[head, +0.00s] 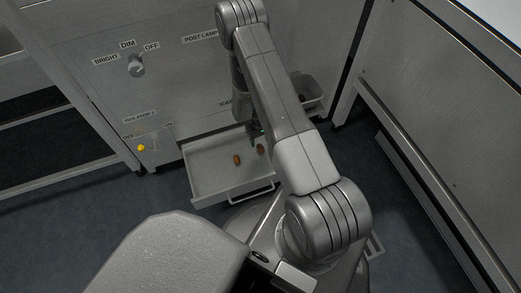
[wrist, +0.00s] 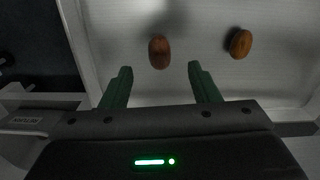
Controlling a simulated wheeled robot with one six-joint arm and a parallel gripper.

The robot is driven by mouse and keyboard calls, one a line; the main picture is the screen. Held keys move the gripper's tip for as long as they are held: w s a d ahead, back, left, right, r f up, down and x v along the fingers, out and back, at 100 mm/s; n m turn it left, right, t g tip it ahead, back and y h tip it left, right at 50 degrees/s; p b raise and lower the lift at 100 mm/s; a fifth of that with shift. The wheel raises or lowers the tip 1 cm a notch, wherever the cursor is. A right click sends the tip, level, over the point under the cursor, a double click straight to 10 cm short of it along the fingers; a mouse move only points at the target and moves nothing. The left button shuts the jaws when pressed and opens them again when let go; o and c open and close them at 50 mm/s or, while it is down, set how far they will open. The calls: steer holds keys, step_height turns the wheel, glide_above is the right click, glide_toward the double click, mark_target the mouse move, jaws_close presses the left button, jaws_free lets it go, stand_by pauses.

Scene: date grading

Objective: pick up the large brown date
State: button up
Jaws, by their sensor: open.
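Two dates lie apart on the pale floor of an open drawer. One is a darker reddish-brown date (wrist: 159,51), ahead of the gap between my fingertips in the wrist view; it appears to be the right-hand date (head: 261,149) in the head view. The other is a lighter orange-brown date (wrist: 240,43) to its right in the wrist view, and to its left in the head view (head: 237,160). They look similar in size, so I cannot tell surely which is the large one. My gripper (wrist: 160,82) is open and empty, its green fingers touching neither date.
The drawer (head: 207,182) has low walls and a front handle (head: 252,194). A cabinet panel with a knob (head: 136,66) and labels stands behind it. A small dark tray (head: 306,92) is at the back right. Cabinets stand on the right.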

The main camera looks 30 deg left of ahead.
mark_target(261, 147)
step_height(261, 147, down, 6)
steer(key=shift+d+r+b, duration=0.1)
steer(key=shift+d+b, duration=0.05)
steer(key=shift+b, duration=0.85)
steer(key=c, duration=0.8)
